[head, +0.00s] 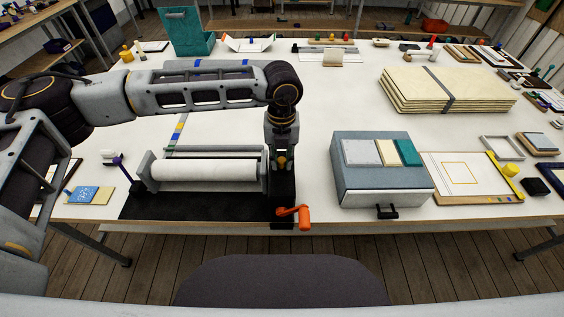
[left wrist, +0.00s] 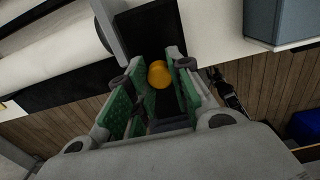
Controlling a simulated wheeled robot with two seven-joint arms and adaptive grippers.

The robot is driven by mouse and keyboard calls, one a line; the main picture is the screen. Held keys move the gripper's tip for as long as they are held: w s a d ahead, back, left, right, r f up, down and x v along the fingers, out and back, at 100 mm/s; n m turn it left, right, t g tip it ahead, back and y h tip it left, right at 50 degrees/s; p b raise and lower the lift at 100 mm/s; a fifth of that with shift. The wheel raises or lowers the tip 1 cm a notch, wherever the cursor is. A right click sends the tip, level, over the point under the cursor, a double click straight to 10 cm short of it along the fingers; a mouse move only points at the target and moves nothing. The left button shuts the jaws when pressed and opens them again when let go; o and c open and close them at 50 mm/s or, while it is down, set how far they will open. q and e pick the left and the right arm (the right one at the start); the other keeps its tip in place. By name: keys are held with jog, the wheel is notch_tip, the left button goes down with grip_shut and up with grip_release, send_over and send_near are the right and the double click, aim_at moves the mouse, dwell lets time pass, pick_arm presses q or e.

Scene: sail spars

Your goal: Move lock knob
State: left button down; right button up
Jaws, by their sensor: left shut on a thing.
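The roller device has a pale horizontal roller (head: 205,171) on a black base (head: 150,205) at the table's front edge. An orange crank (head: 295,214) sticks out at its right front. My left gripper (head: 282,158) points down at the device's right end. The orange-yellow lock knob (left wrist: 160,75) sits between the green-padded fingers of my left gripper (left wrist: 153,78) in the left wrist view. The gripper is shut on the knob. In the head view the gripper hides most of the knob and its mount. My right gripper is not in view.
A grey-blue box (head: 382,184) with sample cards on top stands to the right of the device. A stack of cream sheets (head: 445,90) lies behind it. A framed board (head: 463,176) lies farther right. The table's middle is mostly clear. A dark chair (head: 280,280) is in front.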

pick_arm(q)
jog(key=shift+r, duration=0.65)
jog(key=c, duration=1.2)
grip_release()
jog(key=shift+r, duration=0.1)
jog(key=shift+r, duration=5.85)
jog(key=shift+d, duration=0.1)
